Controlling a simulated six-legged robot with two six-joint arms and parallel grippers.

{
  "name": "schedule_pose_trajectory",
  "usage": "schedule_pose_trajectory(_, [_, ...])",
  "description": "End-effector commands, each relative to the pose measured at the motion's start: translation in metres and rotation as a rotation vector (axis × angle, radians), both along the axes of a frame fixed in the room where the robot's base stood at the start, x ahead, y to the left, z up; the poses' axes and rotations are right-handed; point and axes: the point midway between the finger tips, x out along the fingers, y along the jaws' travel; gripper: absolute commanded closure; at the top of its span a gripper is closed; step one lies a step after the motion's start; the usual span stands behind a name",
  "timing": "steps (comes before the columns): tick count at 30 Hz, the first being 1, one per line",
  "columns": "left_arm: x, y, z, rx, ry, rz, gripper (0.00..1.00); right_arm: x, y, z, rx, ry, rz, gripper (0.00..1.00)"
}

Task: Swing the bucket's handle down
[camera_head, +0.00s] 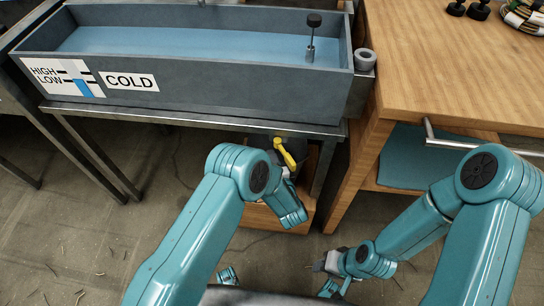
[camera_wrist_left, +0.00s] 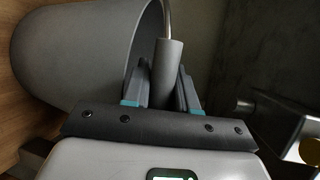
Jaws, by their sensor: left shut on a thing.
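The grey bucket (camera_wrist_left: 75,45) fills the left of the left wrist view, its rim turned toward the right of that picture. A thin metal handle with a grey cylindrical grip (camera_wrist_left: 168,72) shows beside the rim. My left gripper (camera_wrist_left: 162,80) is shut on this grip, one finger on each side. In the head view my left arm reaches down under the trough and hides most of the bucket and handle. My right gripper (camera_head: 325,263) hangs low over the floor, away from the bucket; its finger opening is too small to judge.
A grey trough (camera_head: 220,98) marked COLD holds blue water above the bucket area. A yellow lever (camera_head: 285,153) hangs under it. A wooden box (camera_head: 262,218) stands below. A wooden workbench (camera_head: 450,75) with a metal rail is at right. Floor at left is open.

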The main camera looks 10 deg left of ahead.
Motion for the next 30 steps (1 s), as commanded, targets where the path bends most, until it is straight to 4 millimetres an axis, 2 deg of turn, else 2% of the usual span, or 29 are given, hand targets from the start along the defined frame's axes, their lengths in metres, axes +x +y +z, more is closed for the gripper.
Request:
schedule_pose_trajectory(6, [0.0, 0.001, -0.002, 0.0, 0.005, 0.0, 1.0, 0.0, 0.0, 0.0, 0.0, 0.0, 0.0, 0.57])
schedule_pose_trajectory(7, [0.0, 0.001, -0.002, 0.0, 0.005, 0.0, 0.64, 0.0, 0.0, 0.0, 0.0, 0.0, 0.0, 0.57])
schedule_pose_trajectory(8, [0.0, 0.001, -0.001, 0.0, 0.005, 0.0, 0.54, 0.0, 0.0, 0.0, 0.0, 0.0, 0.0, 0.57])
schedule_pose_trajectory(25, [0.0, 0.001, -0.003, -0.001, 0.009, -0.001, 0.53, 0.0, 0.0, 0.001, 0.0, 0.0, 0.0, 0.57])
schedule_pose_trajectory(30, [0.005, 0.001, 0.01, -0.002, 0.007, 0.0, 0.53, 0.0, 0.0, 0.01, 0.0, 0.0, 0.0, 0.57])
